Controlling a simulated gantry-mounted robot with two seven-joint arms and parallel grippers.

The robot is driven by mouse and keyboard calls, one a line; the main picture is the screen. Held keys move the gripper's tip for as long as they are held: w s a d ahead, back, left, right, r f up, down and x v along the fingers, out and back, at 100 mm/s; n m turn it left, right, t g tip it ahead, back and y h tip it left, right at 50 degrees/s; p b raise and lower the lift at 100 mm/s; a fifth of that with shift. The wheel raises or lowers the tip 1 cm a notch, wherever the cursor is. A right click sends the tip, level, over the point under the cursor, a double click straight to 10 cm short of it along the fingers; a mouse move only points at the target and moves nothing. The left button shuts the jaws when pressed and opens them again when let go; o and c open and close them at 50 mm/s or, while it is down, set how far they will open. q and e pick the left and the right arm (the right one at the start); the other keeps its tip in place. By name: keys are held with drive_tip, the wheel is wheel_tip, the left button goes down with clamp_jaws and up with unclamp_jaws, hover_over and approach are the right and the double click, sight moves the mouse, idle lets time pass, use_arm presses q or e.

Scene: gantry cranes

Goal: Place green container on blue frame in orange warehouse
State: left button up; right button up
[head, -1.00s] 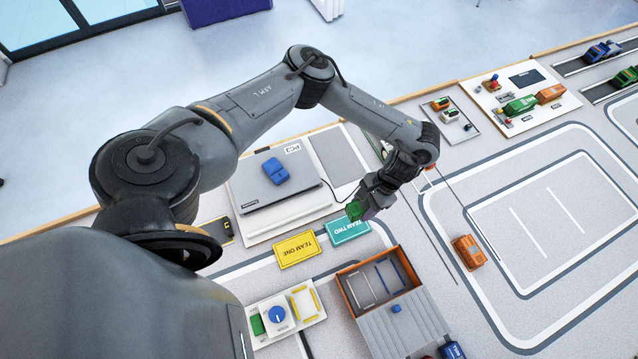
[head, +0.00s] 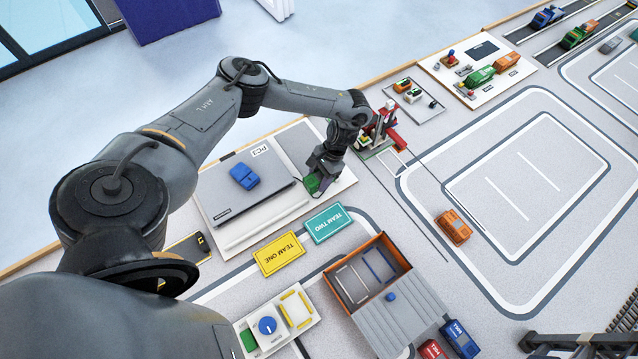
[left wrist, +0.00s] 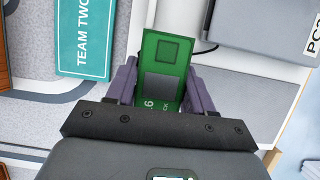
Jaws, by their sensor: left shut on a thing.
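My left gripper (head: 318,180) is shut on a green container (head: 311,184) and holds it above the area between the laptop and the teal sign. In the left wrist view the green container (left wrist: 163,70) shows between the purple fingers, with white lettering partly hidden. The orange warehouse (head: 342,292) is nearer the front, its interior partly exposed beside a grey corrugated roof. Inside, a blue frame (head: 380,265) lies on the right and a pale frame (head: 353,283) on the left. Both look empty.
A teal TEAM TWO sign (head: 328,222) and yellow TEAM ONE sign (head: 279,254) lie between laptop and warehouse. A blue object (head: 244,176) rests on the grey laptop (head: 238,195). A red crane (head: 380,128) stands behind the wrist. An orange truck (head: 453,228) is right of the warehouse.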

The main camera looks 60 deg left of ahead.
sight(319, 184)
use_arm(q)
drive_tip(key=shift+f+b, duration=0.4)
drive_tip(key=shift+f, duration=1.4)
drive_tip(key=shift+f, duration=0.1)
drive_tip(key=shift+f, duration=0.15)
drive_tip(key=o, duration=1.1)
drive_tip(key=shift+d+f, duration=0.1)
drive_tip(key=shift+a, duration=0.2)
